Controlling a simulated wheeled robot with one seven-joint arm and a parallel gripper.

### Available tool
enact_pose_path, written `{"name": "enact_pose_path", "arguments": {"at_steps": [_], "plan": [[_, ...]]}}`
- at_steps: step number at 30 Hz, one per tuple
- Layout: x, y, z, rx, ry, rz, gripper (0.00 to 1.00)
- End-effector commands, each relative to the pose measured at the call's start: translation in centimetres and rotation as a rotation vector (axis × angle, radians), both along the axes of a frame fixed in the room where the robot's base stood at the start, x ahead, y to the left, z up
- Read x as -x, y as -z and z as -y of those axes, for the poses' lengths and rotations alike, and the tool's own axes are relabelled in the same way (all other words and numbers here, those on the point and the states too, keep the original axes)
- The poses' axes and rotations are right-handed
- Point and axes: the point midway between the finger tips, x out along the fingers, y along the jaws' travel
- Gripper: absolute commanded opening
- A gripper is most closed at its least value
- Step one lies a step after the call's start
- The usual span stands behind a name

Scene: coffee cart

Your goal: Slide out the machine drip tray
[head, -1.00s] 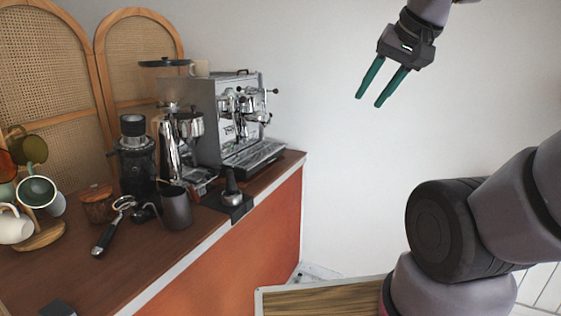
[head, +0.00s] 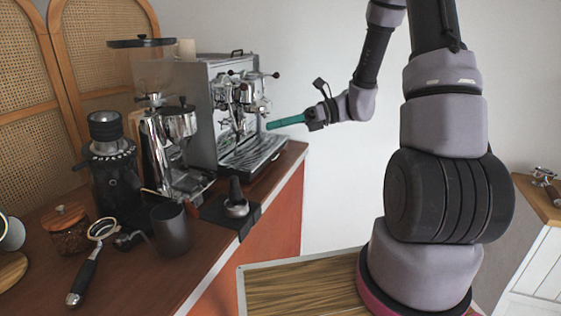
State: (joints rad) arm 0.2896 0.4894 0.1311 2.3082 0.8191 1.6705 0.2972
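The chrome espresso machine (head: 203,110) stands at the far right end of the wooden counter, in the middle of the head view. Its drip tray (head: 254,152) is the low metal slab at the machine's front base, with a slatted top, and it sits in the machine. My gripper (head: 270,126) comes from the right, its green fingers pointing left toward the machine, above the tray's front side and apparently apart from it. The fingers overlap in this side-on view, so their gap is hidden. Nothing shows in them.
A grinder (head: 170,145), a tamper (head: 235,203) on a black mat, a dark pitcher (head: 171,231) and a portafilter (head: 88,264) stand along the counter (head: 140,286). A wood-topped surface (head: 290,287) lies beside my arm.

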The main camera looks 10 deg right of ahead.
Motion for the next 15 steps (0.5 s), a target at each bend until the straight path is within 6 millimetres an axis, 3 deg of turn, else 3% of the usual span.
{"name": "enact_pose_path", "arguments": {"at_steps": [5, 9, 15], "plan": [[-5.2, 4.9, 1.7, -0.264, 0.243, -0.323, 0.39], [-8.7, 9.9, 4.2, -0.471, 0.444, -0.554, 0.39], [-11.3, 17.5, 8.2, -0.723, 0.699, -0.808, 0.39]]}}
